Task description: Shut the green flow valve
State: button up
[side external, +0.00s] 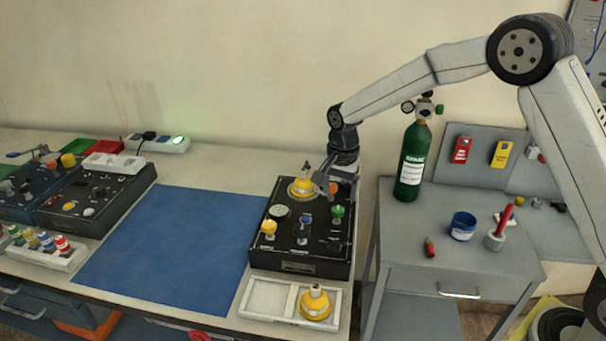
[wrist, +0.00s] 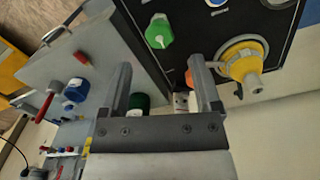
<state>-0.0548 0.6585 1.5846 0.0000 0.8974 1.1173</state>
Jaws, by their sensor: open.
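The green flow valve (side external: 338,212) is a small green knob on the right side of the black trainer panel (side external: 273,247). In the wrist view the green valve (wrist: 158,32) lies ahead of my fingertips, apart from them. My gripper (side external: 331,184) is above the back right part of the panel, pointing down. In the wrist view my gripper (wrist: 162,70) has its two fingers spread with nothing held between them. An orange knob (wrist: 188,77) shows near the right finger. A yellow fitting (wrist: 243,62) is to the right of that finger.
Yellow (side external: 268,228) and blue (side external: 304,226) knobs stand on the panel near the green valve. A white tray (side external: 262,298) with a yellow fitting is in front. A green oxygen cylinder (side external: 412,160) stands on the grey cart to the right. The blue mat (side external: 165,240) is clear.

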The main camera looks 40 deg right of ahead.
aim_at(343, 211)
jog(key=shift+r, duration=1.35)
jog(key=shift+s, duration=0.1)
jog(key=shift+s+d+n, duration=0.15)
jog(key=shift+s+n, duration=0.25)
jog(key=shift+s, duration=0.15)
jog(key=s+d+f+n+t, duration=0.1)
jog(key=s+n, duration=0.4)
jog(key=s, duration=0.5)
jog(key=s+d+f+n+t, duration=0.1)
jog(key=s+n, duration=0.5)
jog(key=s, duration=0.4)
jog(key=shift+s+d+t, duration=0.25)
jog(key=shift+s+t, duration=0.05)
jog(key=shift+s, duration=0.1)
